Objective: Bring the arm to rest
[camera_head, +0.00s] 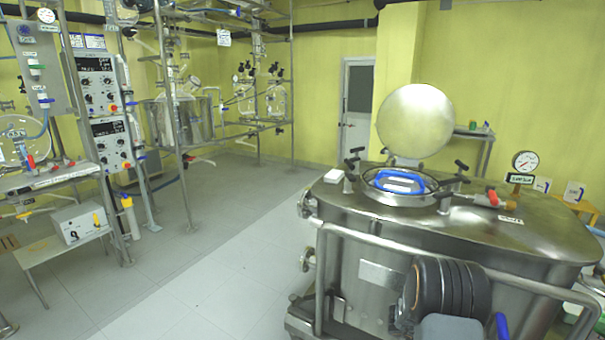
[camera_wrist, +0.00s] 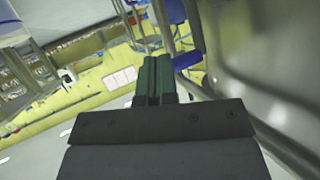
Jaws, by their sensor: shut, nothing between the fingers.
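My gripper (camera_wrist: 153,82) shows in the wrist view with its two dark green fingers pressed together and nothing between them. The view there is tilted. A large curved steel surface (camera_wrist: 275,45) fills the right side, close beside the fingers. I cannot make out my gripper in the head view.
A tubular rail (camera_head: 420,252) runs around the front of the vessel. A gauge (camera_head: 525,162) and valves stand on its top. Racks with control boxes (camera_head: 98,83) and a low table (camera_head: 67,238) are at the left. The tiled floor (camera_head: 215,250) between is clear.

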